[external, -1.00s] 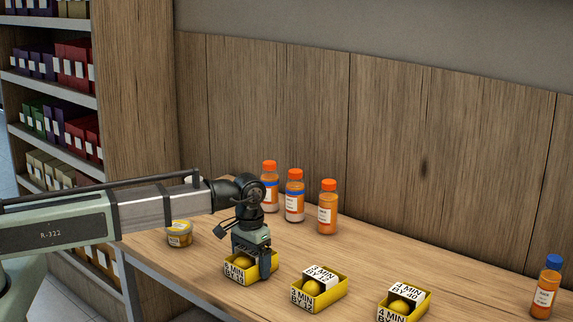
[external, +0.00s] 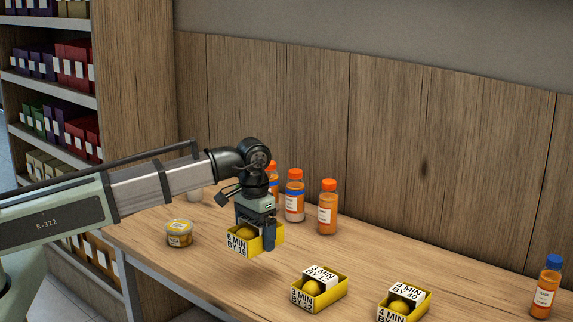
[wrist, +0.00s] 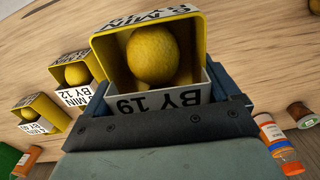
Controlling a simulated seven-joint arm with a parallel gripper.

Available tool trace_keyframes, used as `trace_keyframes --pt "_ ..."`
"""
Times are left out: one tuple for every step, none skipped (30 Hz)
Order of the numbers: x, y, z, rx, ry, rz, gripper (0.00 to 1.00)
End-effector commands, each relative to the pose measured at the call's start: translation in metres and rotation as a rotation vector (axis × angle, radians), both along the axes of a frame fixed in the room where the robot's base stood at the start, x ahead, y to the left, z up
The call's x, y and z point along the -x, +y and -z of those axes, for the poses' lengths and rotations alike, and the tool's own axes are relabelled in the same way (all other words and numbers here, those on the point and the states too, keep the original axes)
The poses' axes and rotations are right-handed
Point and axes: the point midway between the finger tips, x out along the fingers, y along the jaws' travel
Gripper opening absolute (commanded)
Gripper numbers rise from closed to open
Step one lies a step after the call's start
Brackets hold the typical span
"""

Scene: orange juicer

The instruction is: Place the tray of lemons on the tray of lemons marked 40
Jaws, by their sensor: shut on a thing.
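My gripper (external: 256,232) is shut on a yellow tray of lemons (external: 240,246) with a white label reading "BY 19". It holds the tray above the table, slightly tilted. In the wrist view the held tray (wrist: 106,65) shows one lemon (wrist: 153,54) inside, with the gripper fingers on either side. The tray marked 40 (external: 408,312) sits on the table at the lower right, a lemon inside and "4 MIN BY 40" on its label. A tray marked 12 (external: 331,297) sits between them on the table, also with a lemon.
Orange bottles with red caps (external: 327,208) stand behind my gripper. A small round tub (external: 179,234) stands to the left. A blue-capped bottle (external: 546,290) stands at the far right. The table behind the two standing trays is clear.

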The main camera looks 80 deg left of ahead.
Motion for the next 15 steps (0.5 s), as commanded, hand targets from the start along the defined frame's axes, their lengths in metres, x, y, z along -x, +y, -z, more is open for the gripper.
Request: trace_keyframes --pt "-0.006 -0.016 -0.001 0.0 -0.001 0.025 0.52" --pt "-0.012 -0.024 -0.002 -0.001 -0.002 0.038 0.52" --pt "-0.019 -0.036 -0.004 -0.001 -0.004 0.058 0.52" --pt "-0.025 -0.044 -0.005 -0.002 -0.005 0.072 0.52" --pt "-0.034 -0.053 -0.007 -0.002 -0.007 0.087 0.52" --pt "-0.044 -0.064 -0.009 -0.002 -0.009 0.106 0.52" --pt "-0.055 -0.073 -0.011 -0.003 -0.009 0.121 0.52" --pt "-0.065 -0.081 -0.013 -0.003 -0.011 0.135 0.52" --pt "-0.08 -0.093 -0.016 -0.003 -0.013 0.154 0.52" --pt "-0.091 -0.101 -0.019 -0.003 -0.014 0.167 0.52" --pt "-0.101 -0.109 -0.021 -0.004 -0.015 0.18 0.52" --pt "-0.116 -0.119 -0.024 -0.004 -0.017 0.195 0.52" --pt "-0.127 -0.127 -0.027 -0.004 -0.019 0.207 0.52" --pt "-0.137 -0.134 -0.029 -0.005 -0.02 0.218 0.52" --pt "-0.152 -0.144 -0.033 -0.005 -0.021 0.232 0.52"
